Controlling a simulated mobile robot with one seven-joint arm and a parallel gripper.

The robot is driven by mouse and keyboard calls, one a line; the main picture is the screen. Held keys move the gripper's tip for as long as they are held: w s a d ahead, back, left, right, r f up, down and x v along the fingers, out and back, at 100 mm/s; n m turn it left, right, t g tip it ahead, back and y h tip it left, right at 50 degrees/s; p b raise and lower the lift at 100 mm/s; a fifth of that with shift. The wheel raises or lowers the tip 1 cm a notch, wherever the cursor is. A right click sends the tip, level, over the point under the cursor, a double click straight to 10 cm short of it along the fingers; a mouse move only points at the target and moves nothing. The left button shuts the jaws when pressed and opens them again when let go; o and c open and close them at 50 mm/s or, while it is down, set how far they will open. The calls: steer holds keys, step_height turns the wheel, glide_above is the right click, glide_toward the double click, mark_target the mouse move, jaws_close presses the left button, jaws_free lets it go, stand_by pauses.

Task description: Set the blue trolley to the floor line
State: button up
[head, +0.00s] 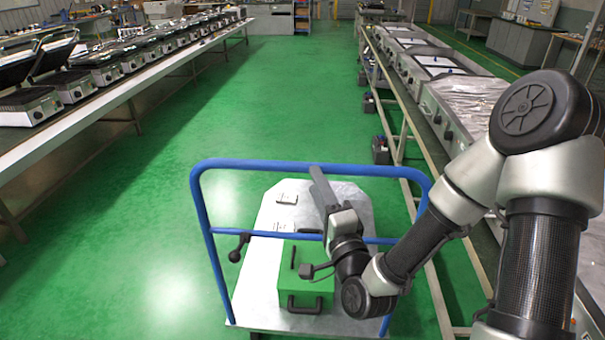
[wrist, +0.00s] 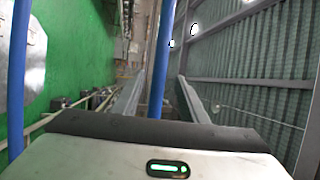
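The blue trolley has a tubular blue handle frame (head: 206,222) and a grey metal deck (head: 262,302); it stands on the green floor in front of me. My gripper (head: 318,172) is at the middle of the frame's top bar in the head view. In the wrist view my gripper (wrist: 163,76) has its two grey fingers apart, and a blue bar (wrist: 159,60) passes through the gap between them. I cannot tell how deep the bar sits. A second blue bar (wrist: 18,75) runs at the left. A thin yellowish line (head: 462,48) shows on the far right floor.
A green box (head: 306,284) with a black handle rests on the trolley deck. A long bench of grills (head: 100,62) lines the left, and a metal-framed line (head: 432,140) of appliances stands close on the right. The green aisle (head: 300,95) between them is clear.

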steer(key=b+x, duration=0.6)
steer(key=x, duration=0.4)
steer(key=shift+w+a, duration=0.15)
steer(key=shift+a, duration=0.05)
jaws_close()
